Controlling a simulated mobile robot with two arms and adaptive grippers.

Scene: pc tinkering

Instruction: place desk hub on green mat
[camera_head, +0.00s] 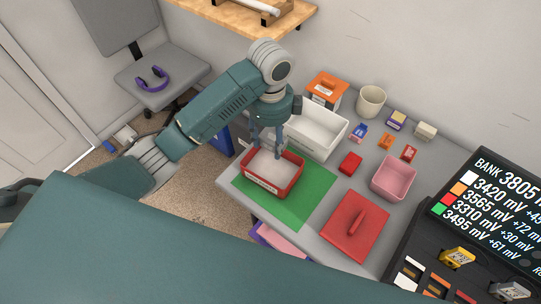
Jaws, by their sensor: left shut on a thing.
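A red open box with a pale inside (275,191) and a white label on its front is at the green mat (311,207). The label is too small to read, and I cannot tell for sure that this is the desk hub. My left gripper (268,149) points down at the box's back rim and is shut on it. The box looks level over the left part of the mat; I cannot tell whether it touches. The mat lies on the grey desk, partly covered by the box. My right gripper is not in view.
A red lid with a handle (352,229) lies right of the mat. A white bin (325,121) stands close behind the gripper. A pink bin (393,178), a red block (350,163), a beige cup (370,101) and several small boxes stand farther right. A black display panel (490,215) is at right.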

